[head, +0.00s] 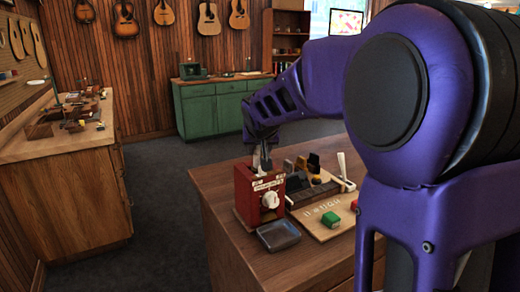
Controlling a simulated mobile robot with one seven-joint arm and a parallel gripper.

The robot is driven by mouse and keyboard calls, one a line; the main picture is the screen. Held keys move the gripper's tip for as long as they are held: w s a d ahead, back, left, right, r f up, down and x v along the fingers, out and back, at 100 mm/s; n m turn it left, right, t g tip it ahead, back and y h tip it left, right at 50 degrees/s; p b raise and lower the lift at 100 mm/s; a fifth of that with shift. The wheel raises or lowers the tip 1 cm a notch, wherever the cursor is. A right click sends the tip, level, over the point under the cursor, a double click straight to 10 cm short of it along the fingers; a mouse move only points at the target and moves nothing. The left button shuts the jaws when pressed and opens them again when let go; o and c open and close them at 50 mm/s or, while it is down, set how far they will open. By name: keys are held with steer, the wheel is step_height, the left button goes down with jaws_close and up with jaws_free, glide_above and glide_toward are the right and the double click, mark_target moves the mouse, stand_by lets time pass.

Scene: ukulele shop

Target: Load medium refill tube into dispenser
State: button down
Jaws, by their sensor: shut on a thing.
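The dispenser appears to be the red box (244,197) with a white knob (270,199) and a pale label on its front, standing on the near wooden table. My gripper (262,166) points down directly over the dispenser's top, with its fingertips at or just above the top edge. It is shut on a thin, pale item, which I take to be the medium refill tube; the fingers and the small scale mostly hide it. I cannot tell whether the tube is inside the dispenser's opening or above it.
A grey tray (279,236) sits in front of the dispenser. To its right are a dark rack (313,192), small dark and yellow pieces, a white upright piece (342,165), and a lettered board (318,230) with red and green blocks. My arm covers the table's right side.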

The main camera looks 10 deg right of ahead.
steer(key=shift+s+a+f+b, duration=0.1)
steer(key=shift+s+f+b, duration=0.2)
steer(key=shift+f, duration=0.2)
steer(key=shift+s+f+b, duration=0.25)
steer(key=shift+f, duration=0.2)
steer(key=shift+r, duration=0.45)
steer(key=shift+r+p, duration=0.55)
steer(key=shift+r, duration=0.3)
steer(key=shift+r, duration=0.25)
stand_by(1.1)
steer(key=shift+r, duration=0.5)
stand_by(0.9)
steer(key=c, duration=0.7)
jaws_free()
